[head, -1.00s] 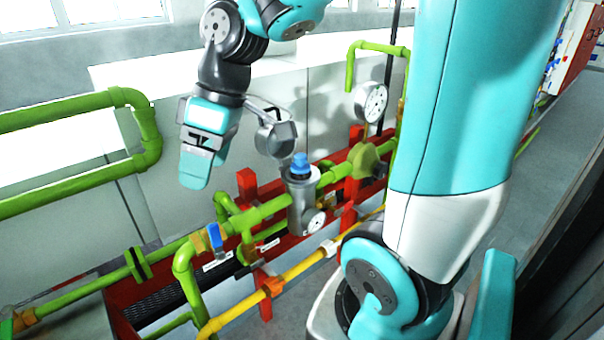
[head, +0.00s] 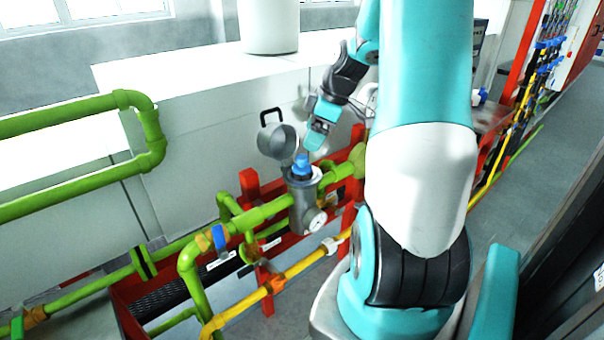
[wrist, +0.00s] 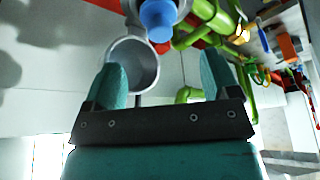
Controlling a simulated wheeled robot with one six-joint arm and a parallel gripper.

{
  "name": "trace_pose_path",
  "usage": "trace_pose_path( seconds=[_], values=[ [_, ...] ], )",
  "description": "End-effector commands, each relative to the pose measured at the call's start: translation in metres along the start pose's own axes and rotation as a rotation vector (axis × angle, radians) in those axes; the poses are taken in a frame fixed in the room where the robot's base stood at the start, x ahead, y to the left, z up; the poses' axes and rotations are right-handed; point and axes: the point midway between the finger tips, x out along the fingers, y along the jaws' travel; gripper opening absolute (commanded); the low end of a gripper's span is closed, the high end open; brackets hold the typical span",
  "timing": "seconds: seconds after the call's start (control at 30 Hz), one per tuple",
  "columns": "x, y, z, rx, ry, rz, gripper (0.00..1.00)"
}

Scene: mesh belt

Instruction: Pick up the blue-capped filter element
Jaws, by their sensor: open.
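The blue-capped filter element (head: 301,165) stands upright in a grey metal housing (head: 304,203) on the green pipework in the head view. Its blue cap also shows at the top of the wrist view (wrist: 158,20), beyond the gap between my fingers. My gripper (head: 317,140) is just above and right of the cap in the head view, apart from it. In the wrist view my gripper (wrist: 168,85) has its two teal fingers wide apart with nothing between them. The lower part of the element is hidden inside the housing.
An open grey metal cup-like lid or pot (head: 277,140) with a dark handle is left of the cap, close behind it. Green pipes (head: 265,212), a yellow pipe (head: 300,268) and a red frame (head: 250,187) surround the housing. A pressure gauge (head: 317,221) faces front.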

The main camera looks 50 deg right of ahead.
Motion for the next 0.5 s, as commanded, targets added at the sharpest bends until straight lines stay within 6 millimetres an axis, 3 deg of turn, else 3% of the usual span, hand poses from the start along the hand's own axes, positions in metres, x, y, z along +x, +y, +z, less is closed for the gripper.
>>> trace_pose_path(
  seconds=[0.2,0.5],
  values=[
    [0.034,-0.001,-0.001,0.001,-0.001,-0.003,0.81],
    [0.059,-0.001,0.002,0.002,-0.002,-0.006,0.81]
  ],
)
